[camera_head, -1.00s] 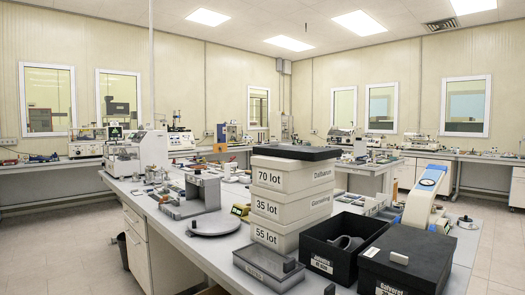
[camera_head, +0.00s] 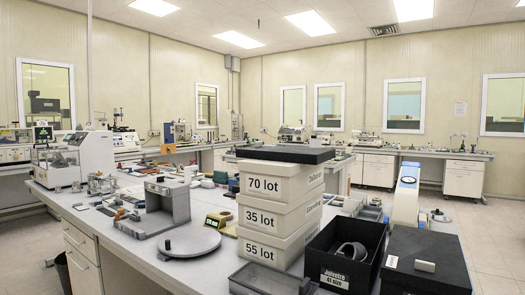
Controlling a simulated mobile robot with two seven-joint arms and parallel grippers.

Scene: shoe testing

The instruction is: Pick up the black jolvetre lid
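A flat black lid (camera_head: 285,153) lies on top of a stack of light grey boxes marked 70 lot, 35 lot and 55 lot. No lettering shows on this lid. To the right of the stack stands an open black box (camera_head: 318,262) with a white label that seems to read Jolvetre, 41 size. A dark grey rounded thing lies inside it. Farther right is a black box (camera_head: 440,245) with its top covered and a small pale block on it. Neither of my grippers is in view.
A small grey tray (camera_head: 262,279) sits in front of the stack. A round grey plate (camera_head: 189,241) and a grey bench device (camera_head: 165,204) stand to the left. A blue and white device (camera_head: 406,197) stands behind the black boxes. Floor is clear at far right.

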